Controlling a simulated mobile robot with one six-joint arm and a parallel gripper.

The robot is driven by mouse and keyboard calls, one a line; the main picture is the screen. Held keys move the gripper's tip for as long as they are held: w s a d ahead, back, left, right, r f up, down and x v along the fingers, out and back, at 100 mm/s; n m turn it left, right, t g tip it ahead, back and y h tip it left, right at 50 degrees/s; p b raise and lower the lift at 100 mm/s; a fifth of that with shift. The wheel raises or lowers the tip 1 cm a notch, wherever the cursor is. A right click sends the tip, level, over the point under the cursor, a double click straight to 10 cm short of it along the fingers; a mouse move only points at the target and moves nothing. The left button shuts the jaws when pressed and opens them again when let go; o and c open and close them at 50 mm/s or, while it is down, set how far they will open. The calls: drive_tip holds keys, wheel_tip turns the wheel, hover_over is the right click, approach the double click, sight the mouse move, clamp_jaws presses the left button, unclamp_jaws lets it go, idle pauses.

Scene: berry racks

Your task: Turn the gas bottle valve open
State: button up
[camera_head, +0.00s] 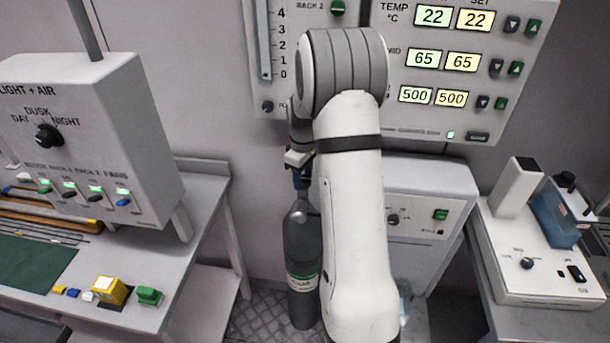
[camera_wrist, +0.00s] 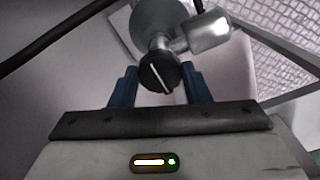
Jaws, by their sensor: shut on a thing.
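The gas bottle (camera_head: 302,262) is a dark grey cylinder with a label, standing upright on the floor behind my arm. My gripper (camera_head: 300,182) is at the top of the bottle, in the head view partly hidden by my arm. In the wrist view the valve knob (camera_wrist: 160,72), round and black with a white line across its face, sits between the blue fingers of my gripper (camera_wrist: 161,88). The gripper is shut on the knob. The white line runs steeply, from upper left to lower right. A silver fitting (camera_wrist: 208,32) sticks out beside the knob.
A table with a light and air control box (camera_head: 85,140) stands at the left. A white cabinet (camera_head: 432,205) is right of the bottle, and a bench device (camera_head: 530,262) is farther right. A wall panel (camera_head: 455,60) with displays hangs behind my arm. A black hose (camera_wrist: 60,32) crosses the wrist view's upper left.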

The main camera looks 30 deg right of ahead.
drive_tip(key=c, duration=0.3)
drive_tip(key=shift+d, duration=0.15)
drive_tip(key=shift+c, duration=0.3)
drive_tip(key=shift+a+f+m+b, duration=0.15)
drive_tip(key=shift+m+b, duration=0.45)
drive_tip(key=shift+m, duration=0.9)
drive_tip(key=m+b, duration=0.1)
drive_tip(key=m, duration=0.4)
drive_tip(key=shift+m, duration=0.3)
drive_tip(key=m+b, duration=0.1)
drive_tip(key=m, duration=0.4)
drive_tip(key=m+b, duration=0.1)
drive_tip(key=m, duration=0.8)
drive_tip(key=shift+b, duration=0.3)
drive_tip(key=m, duration=0.9)
drive_tip(key=shift+b, duration=0.35)
drive_tip(key=shift+s+m, duration=0.1)
drive_tip(key=shift+m, duration=2.1)
